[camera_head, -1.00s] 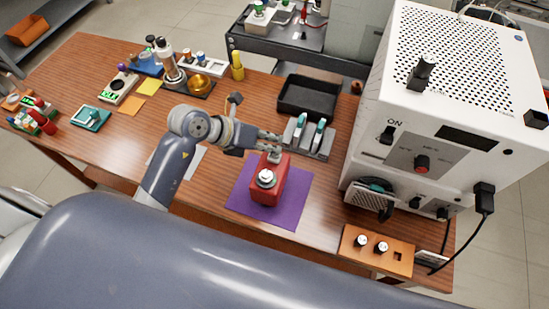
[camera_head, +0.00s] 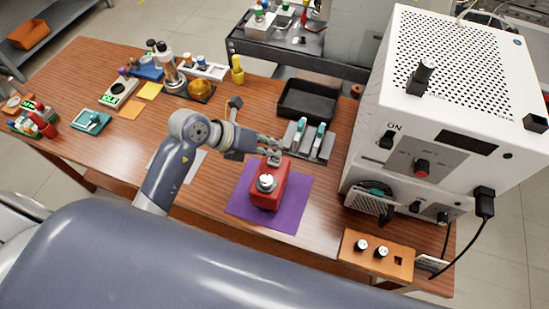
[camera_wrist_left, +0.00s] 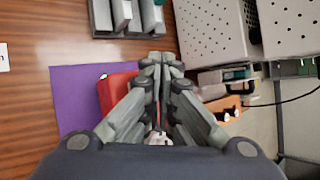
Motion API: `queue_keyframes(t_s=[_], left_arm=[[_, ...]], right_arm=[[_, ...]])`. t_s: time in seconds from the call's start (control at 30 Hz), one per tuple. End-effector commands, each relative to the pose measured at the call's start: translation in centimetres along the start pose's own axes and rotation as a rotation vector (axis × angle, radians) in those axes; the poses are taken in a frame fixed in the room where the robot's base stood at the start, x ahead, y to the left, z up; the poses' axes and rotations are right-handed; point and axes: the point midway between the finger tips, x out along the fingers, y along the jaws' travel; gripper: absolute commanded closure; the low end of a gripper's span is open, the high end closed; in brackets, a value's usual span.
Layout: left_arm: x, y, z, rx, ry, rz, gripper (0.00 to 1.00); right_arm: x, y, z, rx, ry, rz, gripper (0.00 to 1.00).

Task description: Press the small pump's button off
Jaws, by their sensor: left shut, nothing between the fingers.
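The small pump appears to be the red box (camera_head: 269,190) with a round silver part on top, on a purple mat (camera_head: 299,205) at the table's front middle. My left gripper (camera_head: 271,153) is shut and empty, with its fingertips at or just above the box's far end. Whether they touch it I cannot tell. In the left wrist view the shut fingers (camera_wrist_left: 162,68) cover the right part of the red box (camera_wrist_left: 117,88). A small pale green spot, possibly the button, shows at its corner. My right gripper is out of view.
A grey holder (camera_head: 306,146) with teal-topped pieces and a black tray (camera_head: 307,99) stand behind the pump. A large white machine (camera_head: 450,80) and an orange knob panel (camera_head: 376,257) are at the right. Table around the mat's left is mostly clear.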

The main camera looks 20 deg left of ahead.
Motion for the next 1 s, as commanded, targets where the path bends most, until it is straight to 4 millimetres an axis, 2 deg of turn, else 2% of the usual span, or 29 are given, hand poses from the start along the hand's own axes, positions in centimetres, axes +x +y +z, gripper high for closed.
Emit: queue_keyframes(t_s=[1.0], left_arm=[[0.62, 0.43, -0.46, 0.000, 0.000, 0.000, 1.00]], right_arm=[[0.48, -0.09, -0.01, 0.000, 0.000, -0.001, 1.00]])
